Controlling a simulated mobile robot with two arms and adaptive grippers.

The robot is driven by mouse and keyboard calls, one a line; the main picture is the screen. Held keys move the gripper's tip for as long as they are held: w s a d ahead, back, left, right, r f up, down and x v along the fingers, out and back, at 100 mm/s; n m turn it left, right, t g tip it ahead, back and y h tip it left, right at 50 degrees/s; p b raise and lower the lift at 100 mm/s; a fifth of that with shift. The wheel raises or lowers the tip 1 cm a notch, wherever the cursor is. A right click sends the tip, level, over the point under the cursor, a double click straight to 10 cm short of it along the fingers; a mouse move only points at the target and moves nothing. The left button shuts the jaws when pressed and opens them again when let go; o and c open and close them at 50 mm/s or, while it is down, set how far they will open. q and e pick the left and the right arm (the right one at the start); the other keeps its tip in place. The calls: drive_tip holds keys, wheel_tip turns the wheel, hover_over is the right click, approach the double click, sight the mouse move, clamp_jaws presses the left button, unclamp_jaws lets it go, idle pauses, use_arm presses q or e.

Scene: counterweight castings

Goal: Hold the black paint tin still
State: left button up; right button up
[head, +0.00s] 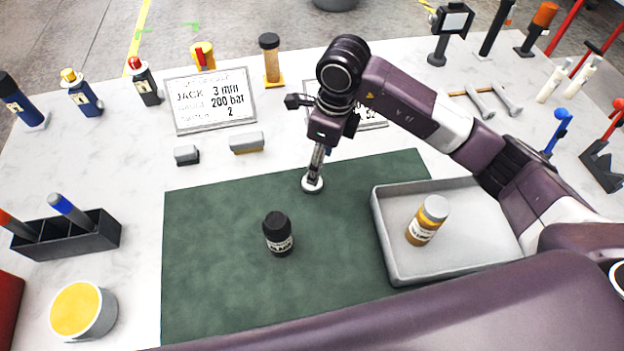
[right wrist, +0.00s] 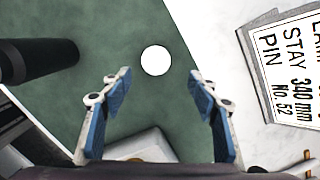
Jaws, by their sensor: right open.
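The black paint tin (head: 278,234), a small jar with a black lid and a pale-lettered label, stands upright on the green mat (head: 215,290). My right gripper (head: 317,160) is above the mat, beyond the tin and a little to its right, apart from it. In the right wrist view the gripper (right wrist: 160,82) has its blue-padded fingers spread with nothing between them. A white disc (head: 312,184) lies under it and shows past the fingertips (right wrist: 156,60). A black cylinder (right wrist: 40,60) at the left looks like the tin, cut off by the edge. My left gripper is not in view.
A grey tray (head: 385,230) holding an amber jar (head: 427,220) stands right of the tin. Signs (head: 210,100), grey blocks (head: 246,142) and bottles (head: 143,80) line the back. A yellow-topped tin (head: 83,310) and a black holder (head: 75,238) stand left. The mat around the tin is clear.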

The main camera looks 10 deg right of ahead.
drive_tip(key=shift+f, duration=0.5)
drive_tip(key=shift+a+f, duration=0.15)
drive_tip(key=f+p, duration=0.1)
drive_tip(key=f, duration=0.1)
drive_tip(key=a+f+p, duration=0.1)
drive_tip(key=f, duration=0.1)
drive_tip(key=shift+a+f, duration=0.1)
drive_tip(key=shift+f, duration=0.1)
drive_tip(key=shift+w+f, duration=0.1)
drive_tip(key=shift+f, duration=0.2)
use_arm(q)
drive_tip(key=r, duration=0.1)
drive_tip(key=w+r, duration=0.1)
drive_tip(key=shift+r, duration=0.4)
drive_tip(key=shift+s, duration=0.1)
use_arm(e)
drive_tip(key=c, duration=0.8)
